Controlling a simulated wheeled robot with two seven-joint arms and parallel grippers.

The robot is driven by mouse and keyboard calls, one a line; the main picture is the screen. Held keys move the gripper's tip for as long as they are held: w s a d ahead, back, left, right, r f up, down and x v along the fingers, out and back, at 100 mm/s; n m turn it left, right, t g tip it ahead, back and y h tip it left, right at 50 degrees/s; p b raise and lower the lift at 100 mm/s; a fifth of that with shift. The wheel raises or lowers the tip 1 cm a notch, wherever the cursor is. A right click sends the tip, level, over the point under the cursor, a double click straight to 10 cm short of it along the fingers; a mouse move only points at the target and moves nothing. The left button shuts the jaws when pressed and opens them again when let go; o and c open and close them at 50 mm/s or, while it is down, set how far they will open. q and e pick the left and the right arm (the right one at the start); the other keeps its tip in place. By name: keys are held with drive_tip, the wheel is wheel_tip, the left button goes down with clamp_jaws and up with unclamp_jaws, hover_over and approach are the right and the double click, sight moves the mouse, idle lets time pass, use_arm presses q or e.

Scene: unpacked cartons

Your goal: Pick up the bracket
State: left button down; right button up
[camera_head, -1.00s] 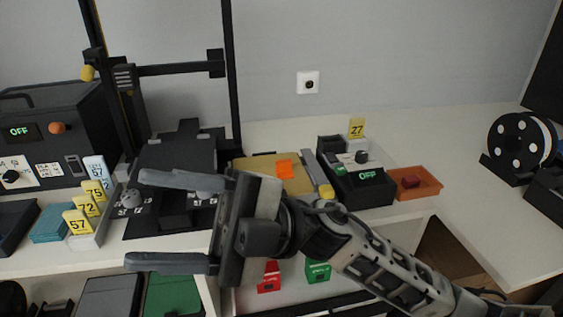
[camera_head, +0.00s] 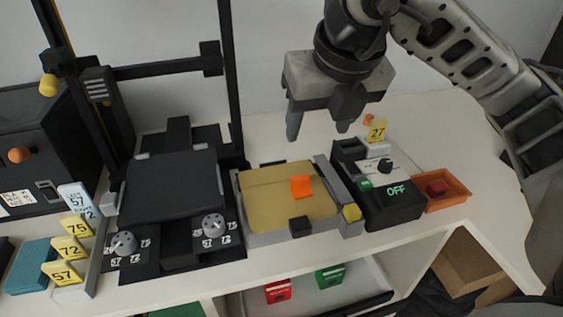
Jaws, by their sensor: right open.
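A small orange piece (camera_head: 301,186), which looks like the bracket, sits on a tan-gold plate (camera_head: 265,205) in the middle of the bench. My right gripper (camera_head: 318,128) is open and empty, with its fingers pointing down. It is above and behind the plate in the picture, apart from the orange piece. My left gripper is not in view.
A black device reading OFF (camera_head: 395,208) stands right of the plate, with an orange tray (camera_head: 442,190) beside it. A black frame machine (camera_head: 170,187) stands to the left. Yellow number tags (camera_head: 70,248) stand at far left. The bench at right is largely clear.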

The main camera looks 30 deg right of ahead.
drive_tip(key=w+f, duration=0.1)
drive_tip(key=f, duration=0.1)
drive_tip(key=b, duration=0.2)
approach(300, 177)
drive_tip(key=f, duration=0.2)
drive_tip(key=x, duration=0.2)
drive_tip(key=p+x, duration=0.1)
drive_tip(key=x, duration=0.2)
drive_tip(key=shift+w+d+f, duration=0.15)
drive_tip(key=shift+w+f, duration=0.05)
drive_tip(key=shift+w, duration=0.15)
drive_tip(key=shift+w+f, duration=0.2)
drive_tip(key=shift+f, duration=0.15)
drive_tip(key=c, duration=1.1)
